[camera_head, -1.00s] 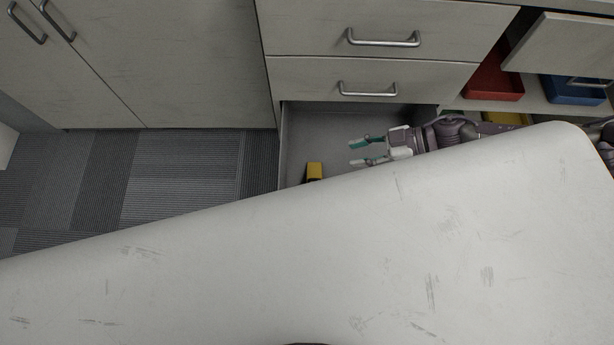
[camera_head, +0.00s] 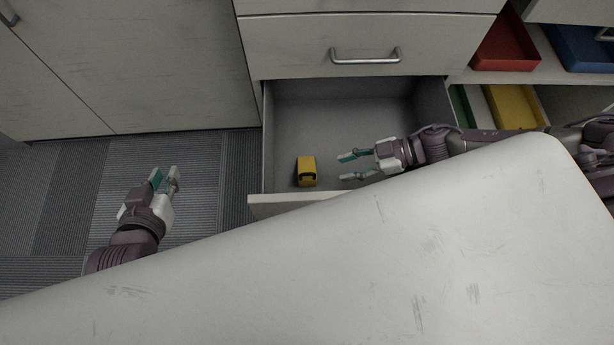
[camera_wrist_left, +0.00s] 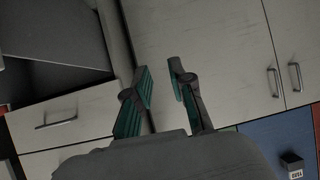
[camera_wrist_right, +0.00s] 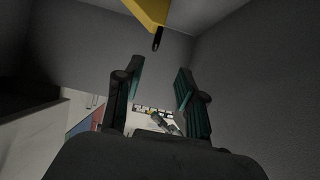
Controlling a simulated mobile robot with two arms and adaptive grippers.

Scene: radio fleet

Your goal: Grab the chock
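The chock is a small yellow block (camera_head: 306,170) with a black handle-like part, lying in the open drawer (camera_head: 345,110) near its front left. It also shows at the top of the right wrist view as a yellow shape (camera_wrist_right: 151,12) with a black end. My right gripper (camera_head: 343,167) is over the drawer, to the right of the chock, with its fingers apart and pointing at it; nothing is between them. My left gripper (camera_head: 166,172) is left of the drawer, above the carpet. Its fingers are apart and empty in the left wrist view (camera_wrist_left: 160,72).
A white table (camera_head: 420,250) fills the foreground, its edge close to the drawer front. Closed cabinet doors (camera_head: 120,60) stand at the left. Red (camera_head: 508,45), blue (camera_head: 580,45) and yellow (camera_head: 515,108) trays sit on shelves at the right.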

